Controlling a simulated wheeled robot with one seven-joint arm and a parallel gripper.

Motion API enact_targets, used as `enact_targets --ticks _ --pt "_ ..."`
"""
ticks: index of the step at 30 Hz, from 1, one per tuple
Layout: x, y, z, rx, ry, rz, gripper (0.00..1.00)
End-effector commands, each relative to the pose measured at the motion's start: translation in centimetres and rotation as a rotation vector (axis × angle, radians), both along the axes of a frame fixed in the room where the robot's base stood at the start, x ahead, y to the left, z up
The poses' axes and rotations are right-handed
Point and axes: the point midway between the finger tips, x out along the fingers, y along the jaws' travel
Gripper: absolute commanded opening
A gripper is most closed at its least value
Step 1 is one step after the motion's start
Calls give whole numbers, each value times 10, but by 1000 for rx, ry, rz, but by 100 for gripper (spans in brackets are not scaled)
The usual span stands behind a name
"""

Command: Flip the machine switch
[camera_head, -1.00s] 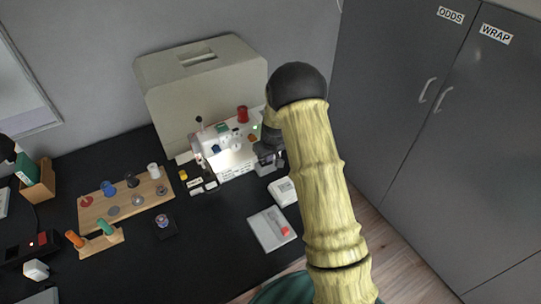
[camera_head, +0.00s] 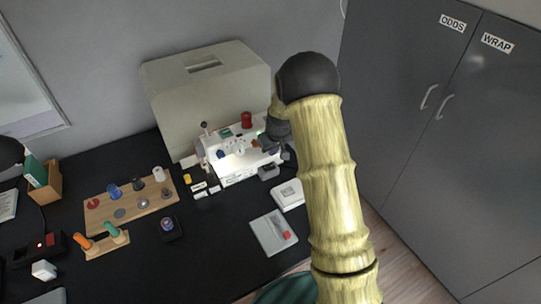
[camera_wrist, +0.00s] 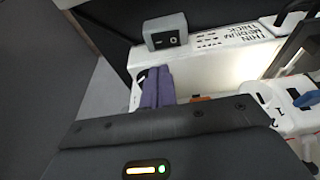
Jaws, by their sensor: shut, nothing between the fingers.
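The white sewing machine (camera_head: 228,167) stands on the black desk, lit by its lamp. In the wrist view, its white body (camera_wrist: 207,58) carries printed words, including MEDIUM and THICK. A small grey box (camera_wrist: 165,32) with a dark panel and a round mark sits at the machine's end; it looks like the switch housing, but its position is unclear. My gripper (camera_head: 271,147) is at the machine's right end, partly hidden by my arm. Its dark purplish fingers (camera_wrist: 157,88) are together and empty, just below the grey box in the wrist picture, apparently not touching it.
A beige cover (camera_head: 205,90) stands behind the machine. A white box (camera_head: 289,194) and a grey pad with a red part (camera_head: 270,235) lie in front on the right. A wooden board of spools (camera_head: 130,205) is on the left. Grey cabinets (camera_head: 440,150) stand at the right.

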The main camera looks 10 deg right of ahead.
Motion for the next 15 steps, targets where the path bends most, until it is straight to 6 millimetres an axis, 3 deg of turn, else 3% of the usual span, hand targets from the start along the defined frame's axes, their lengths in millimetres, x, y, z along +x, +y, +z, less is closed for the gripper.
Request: enact_targets --ticks 9,15 --pt "-13 -16 55 1 -2 -1 0" --pt "-17 -21 69 0 1 -1 0"
